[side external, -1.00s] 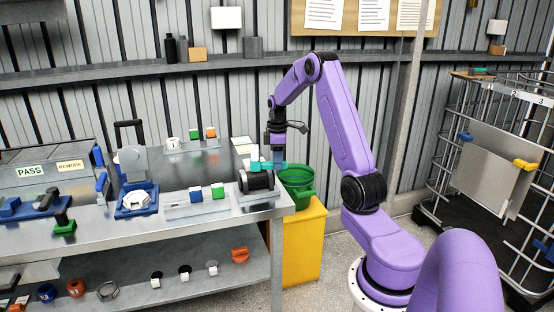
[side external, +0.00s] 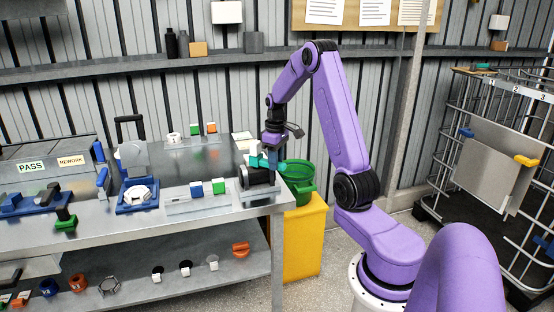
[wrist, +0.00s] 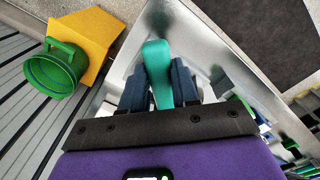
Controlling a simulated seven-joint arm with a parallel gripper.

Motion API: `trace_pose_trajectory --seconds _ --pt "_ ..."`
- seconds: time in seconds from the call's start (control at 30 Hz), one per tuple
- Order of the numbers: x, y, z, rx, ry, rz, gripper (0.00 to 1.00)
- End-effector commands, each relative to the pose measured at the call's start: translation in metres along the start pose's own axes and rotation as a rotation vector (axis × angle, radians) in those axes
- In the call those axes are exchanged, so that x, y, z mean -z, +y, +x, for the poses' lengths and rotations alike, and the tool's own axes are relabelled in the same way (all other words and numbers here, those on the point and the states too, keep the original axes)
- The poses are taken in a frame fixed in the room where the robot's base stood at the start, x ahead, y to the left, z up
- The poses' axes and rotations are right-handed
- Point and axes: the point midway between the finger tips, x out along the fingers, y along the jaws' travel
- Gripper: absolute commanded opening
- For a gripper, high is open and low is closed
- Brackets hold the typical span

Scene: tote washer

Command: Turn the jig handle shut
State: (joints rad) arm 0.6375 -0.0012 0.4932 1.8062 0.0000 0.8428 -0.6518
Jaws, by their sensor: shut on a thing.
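My gripper (side external: 272,160) is at the right end of the metal bench, just above a black cylindrical body (side external: 259,176) with a pale round end face. A teal handle (side external: 256,161) sits on top of that body, partly hidden by my fingers in the side view. In the wrist view the teal handle (wrist: 158,72) stands between my two dark blue fingers, and they are shut on it. A blue-based fixture (side external: 137,204) with a grey disc and a black upright handle (side external: 130,120) stands farther left on the bench.
A green bucket (side external: 300,182) sits by a yellow bin (side external: 305,240) right beside the bench end; the bucket also shows in the wrist view (wrist: 55,72). Trays with small blocks (side external: 196,198) lie left of the black body. A wire cage (side external: 490,150) stands at far right.

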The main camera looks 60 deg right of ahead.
Motion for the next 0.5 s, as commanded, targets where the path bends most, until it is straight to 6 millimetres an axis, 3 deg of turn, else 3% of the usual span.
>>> trace_pose_trajectory --seconds 0.5 --pt "0.003 -0.019 -0.001 -0.001 0.002 0.257 0.00"
